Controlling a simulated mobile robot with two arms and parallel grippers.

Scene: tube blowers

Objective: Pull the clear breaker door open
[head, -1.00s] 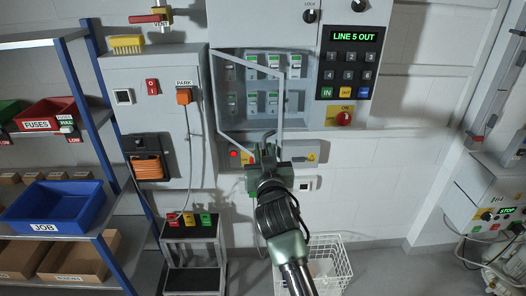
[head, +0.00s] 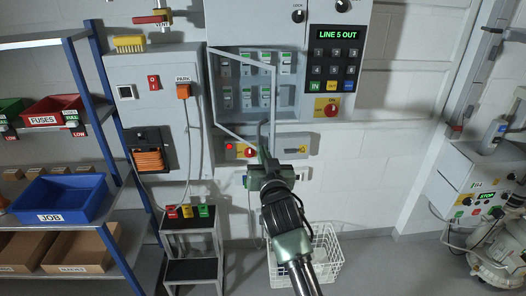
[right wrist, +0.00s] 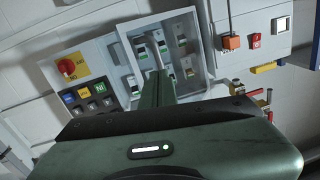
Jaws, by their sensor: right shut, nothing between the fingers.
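The clear breaker door (head: 243,58) shows in the head view as a thin pale frame, hinged at the left of the grey breaker box. It stands partly open, its free edge (head: 273,100) crossing in front of the breakers (head: 265,97). My right gripper (head: 264,150) is below the box, close to the lower end of that free edge. Its fingers are shut and empty; whether they touch the door I cannot tell. In the right wrist view the shut fingers (right wrist: 160,85) point toward the open box and its breakers (right wrist: 140,50). My left gripper is out of view.
Right of the breakers are a keypad panel (head: 333,70) and a red knob on yellow (head: 331,107). A strip with a red light (head: 229,146) lies below the box. A white wire basket (head: 318,262) stands on the floor. Shelves with bins (head: 62,198) stand left.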

